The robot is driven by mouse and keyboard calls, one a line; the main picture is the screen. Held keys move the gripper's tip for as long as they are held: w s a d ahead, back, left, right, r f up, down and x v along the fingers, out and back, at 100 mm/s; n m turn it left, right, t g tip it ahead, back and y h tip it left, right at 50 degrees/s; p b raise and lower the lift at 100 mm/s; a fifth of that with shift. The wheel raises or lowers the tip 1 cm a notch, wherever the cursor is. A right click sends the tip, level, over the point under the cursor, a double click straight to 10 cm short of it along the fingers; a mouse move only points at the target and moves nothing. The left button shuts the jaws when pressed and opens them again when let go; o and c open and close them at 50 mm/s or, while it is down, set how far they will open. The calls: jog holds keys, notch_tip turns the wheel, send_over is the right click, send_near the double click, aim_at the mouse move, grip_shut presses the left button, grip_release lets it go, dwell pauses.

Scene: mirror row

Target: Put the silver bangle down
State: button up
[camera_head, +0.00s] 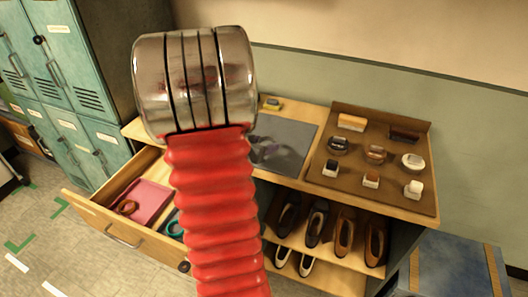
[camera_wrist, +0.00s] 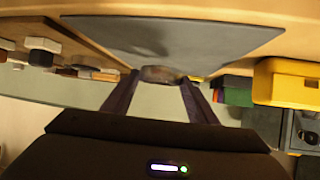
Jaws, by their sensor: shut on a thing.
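My gripper (camera_wrist: 160,77) shows in the wrist view, its two dark fingers shut on a greyish, blurred ring-like thing, the silver bangle (camera_wrist: 158,73). The bangle is between the fingertips, against the edge of the dark grey mat (camera_wrist: 215,42); I cannot tell whether it touches the mat. A dark blurred patch shows on the mat. In the head view the grey mat (camera_head: 287,135) lies on the wooden counter, partly behind my red, silver-topped arm. The gripper and bangle cannot be made out clearly there.
A brown board (camera_head: 328,172) with several small items stands right of the mat. Shoes (camera_head: 344,238) fill the shelf below. Teal lockers (camera_head: 62,72) stand left.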

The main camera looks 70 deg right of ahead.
jog(key=shift+f, duration=1.95)
jog(key=shift+f, duration=0.1)
jog(key=o, duration=1.3)
jog(key=shift+w+a+r, duration=0.2)
jog(key=shift+a+r, duration=0.25)
jog(key=shift+a, duration=0.1)
jog(key=v, duration=1)
jog(key=shift+a, duration=0.35)
jog(key=shift+r, duration=0.1)
